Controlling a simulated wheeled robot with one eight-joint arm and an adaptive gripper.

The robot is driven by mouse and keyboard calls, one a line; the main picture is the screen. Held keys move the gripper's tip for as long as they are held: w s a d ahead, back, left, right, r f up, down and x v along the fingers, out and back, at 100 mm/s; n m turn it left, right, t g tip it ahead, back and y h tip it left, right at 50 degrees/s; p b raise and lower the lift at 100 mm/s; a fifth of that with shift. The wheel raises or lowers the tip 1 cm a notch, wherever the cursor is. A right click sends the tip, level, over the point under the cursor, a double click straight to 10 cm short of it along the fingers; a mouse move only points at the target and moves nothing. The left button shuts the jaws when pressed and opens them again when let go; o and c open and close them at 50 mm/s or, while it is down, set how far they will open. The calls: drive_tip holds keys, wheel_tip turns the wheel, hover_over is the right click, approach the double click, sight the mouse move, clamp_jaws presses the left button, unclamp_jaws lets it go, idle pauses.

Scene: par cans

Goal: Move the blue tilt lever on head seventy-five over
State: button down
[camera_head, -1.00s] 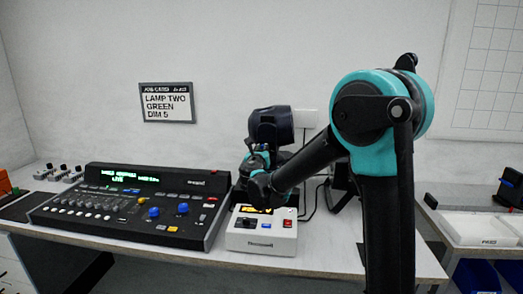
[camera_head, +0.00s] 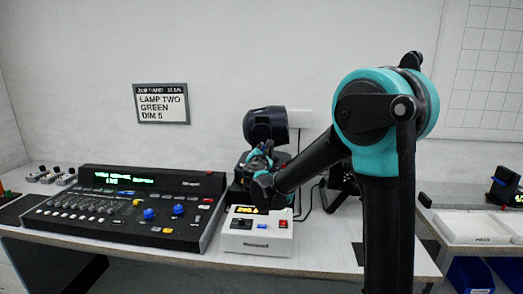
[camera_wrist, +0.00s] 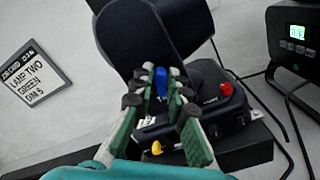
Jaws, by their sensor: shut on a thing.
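The dark moving head (camera_head: 265,126) stands at the back of the bench; its body fills the top of the wrist view (camera_wrist: 150,35). The blue tilt lever (camera_wrist: 161,76) shows as a small upright tab at the head's base. My gripper (camera_wrist: 160,86), with green-padded fingers, is closed around the lever near its fingertips. In the head view my gripper (camera_head: 262,150) is small in front of the fixture, and the lever is hard to make out there. A red knob (camera_wrist: 226,88) is right of the fingers and a yellow knob (camera_wrist: 157,147) is below them.
A lighting console (camera_head: 115,210) lies left of the head. A white box (camera_head: 257,240) with a lit display and red switch stands in front. Black cables (camera_wrist: 285,125) run beside the fixture. A white tray (camera_head: 475,227) is at the right.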

drive_tip(key=shift+d+f+m, duration=0.1)
drive_tip(key=shift+d+m, duration=0.1)
drive_tip(key=shift+m, duration=0.6)
drive_tip(key=c, duration=1.5)
unclamp_jaws()
drive_tip(key=s, duration=1.2)
drive_tip(key=shift+a, duration=0.1)
